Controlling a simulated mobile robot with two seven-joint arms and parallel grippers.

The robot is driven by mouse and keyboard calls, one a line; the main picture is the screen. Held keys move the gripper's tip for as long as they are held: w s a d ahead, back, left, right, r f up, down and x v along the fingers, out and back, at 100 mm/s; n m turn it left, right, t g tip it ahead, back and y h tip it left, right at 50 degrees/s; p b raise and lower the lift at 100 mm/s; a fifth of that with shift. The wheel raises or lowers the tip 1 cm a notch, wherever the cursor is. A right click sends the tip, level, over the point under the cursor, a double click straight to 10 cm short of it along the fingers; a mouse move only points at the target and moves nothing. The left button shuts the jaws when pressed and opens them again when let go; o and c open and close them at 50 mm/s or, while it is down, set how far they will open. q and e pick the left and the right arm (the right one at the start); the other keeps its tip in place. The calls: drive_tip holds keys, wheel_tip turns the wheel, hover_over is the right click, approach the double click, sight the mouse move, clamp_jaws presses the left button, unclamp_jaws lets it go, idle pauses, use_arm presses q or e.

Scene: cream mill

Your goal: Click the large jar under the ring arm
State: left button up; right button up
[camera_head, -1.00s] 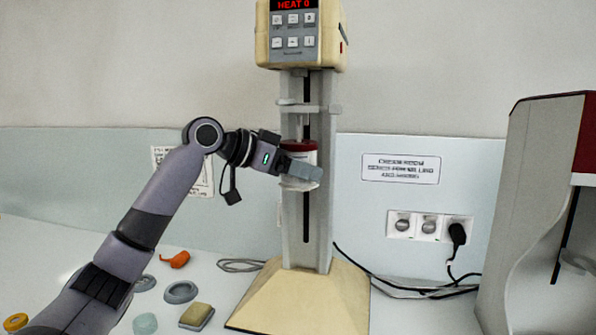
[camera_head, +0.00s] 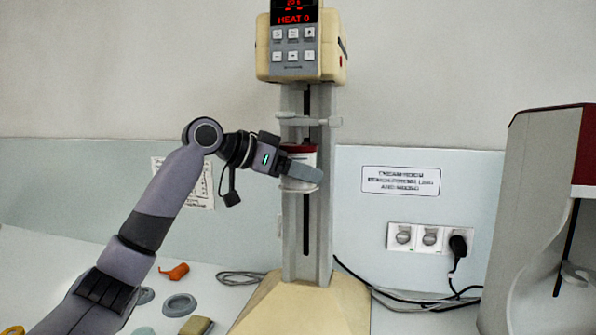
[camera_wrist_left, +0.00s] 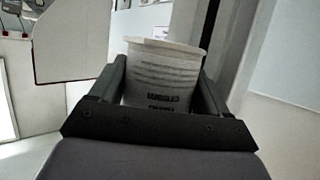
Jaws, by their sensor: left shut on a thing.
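The large jar (camera_head: 298,154) is white with a dark red top. It stands in front of the mill's column, under the ring arm (camera_head: 309,121), with a small gap between them. My left gripper (camera_head: 304,171) is shut on the jar from the left and covers its middle. A pale lower part shows below the fingers. In the left wrist view the jar (camera_wrist_left: 163,75) sits between both fingers, its printed label upside down. My right gripper is not in view.
The mill's cream head (camera_head: 302,48) with a red display is above, its cream base (camera_head: 300,305) below. A grey and red machine (camera_head: 545,200) stands at right. Cables (camera_head: 420,295) lie behind. Small rings and an orange item (camera_head: 174,271) lie at left.

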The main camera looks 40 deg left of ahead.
use_arm(q)
drive_tip(key=shift+r, duration=0.3)
drive_tip(key=shift+r, duration=1)
drive_tip(key=shift+w, duration=0.15)
idle(0.5)
drive_tip(key=shift+r, duration=0.35)
idle(0.6)
drive_tip(key=o, duration=1.3)
drive_tip(key=shift+f, duration=0.1)
drive_tip(key=shift+a, duration=0.1)
drive_tip(key=shift+b+v, duration=0.35)
drive_tip(key=shift+v, duration=4.2)
